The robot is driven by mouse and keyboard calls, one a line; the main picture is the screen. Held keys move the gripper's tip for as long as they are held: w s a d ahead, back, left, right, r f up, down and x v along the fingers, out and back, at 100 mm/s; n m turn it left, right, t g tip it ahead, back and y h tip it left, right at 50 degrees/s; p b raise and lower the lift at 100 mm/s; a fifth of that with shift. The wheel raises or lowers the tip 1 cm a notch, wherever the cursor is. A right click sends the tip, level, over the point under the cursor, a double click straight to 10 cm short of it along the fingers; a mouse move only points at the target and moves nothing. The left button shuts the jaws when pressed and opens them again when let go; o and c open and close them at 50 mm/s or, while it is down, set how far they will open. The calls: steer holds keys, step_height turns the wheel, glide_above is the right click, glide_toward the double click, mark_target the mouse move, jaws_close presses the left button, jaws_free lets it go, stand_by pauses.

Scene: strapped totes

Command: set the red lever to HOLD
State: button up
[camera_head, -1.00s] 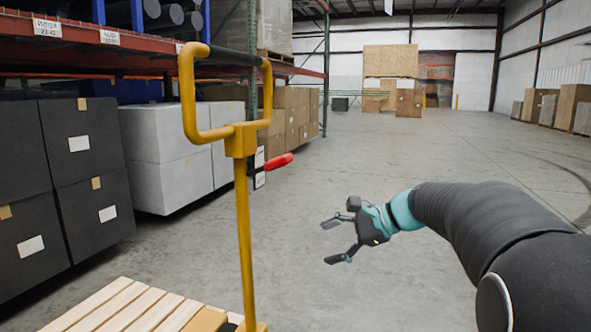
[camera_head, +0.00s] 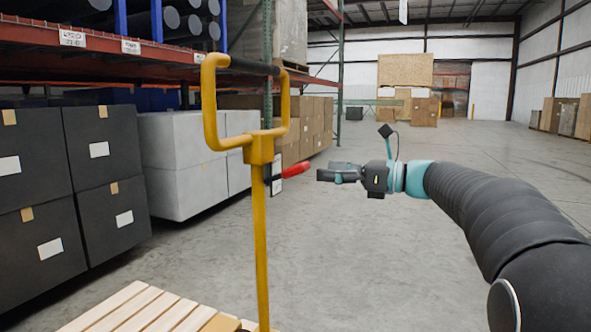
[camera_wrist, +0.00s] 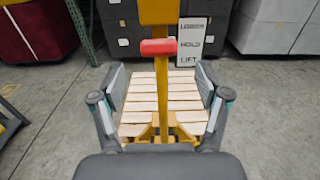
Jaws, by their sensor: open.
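The red lever (camera_head: 296,169) sticks out from the right side of a yellow post (camera_head: 260,220), tilted slightly up in the head view. In the wrist view the lever (camera_wrist: 158,47) points toward me, left of a white plate (camera_wrist: 190,42) reading LOWER, HOLD and LIFT from top to bottom. The lever's end shows about level with HOLD or slightly below; its exact setting is hard to tell. My gripper (camera_head: 322,175) is level, just right of the lever's tip, apparently apart from it. In the wrist view my gripper (camera_wrist: 160,82) is open, with nothing between its fingers.
A yellow loop handle (camera_head: 210,105) with a black grip tops the post. A slatted wooden pallet (camera_head: 130,310) lies low at the front. Dark totes (camera_head: 100,160) and a white block (camera_head: 185,170) stand left under a rack. The floor to the right is clear.

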mark_target(309, 169)
steer(key=x, duration=0.7)
steer(key=shift+w+a, duration=0.15)
steer(key=shift+a, duration=0.05)
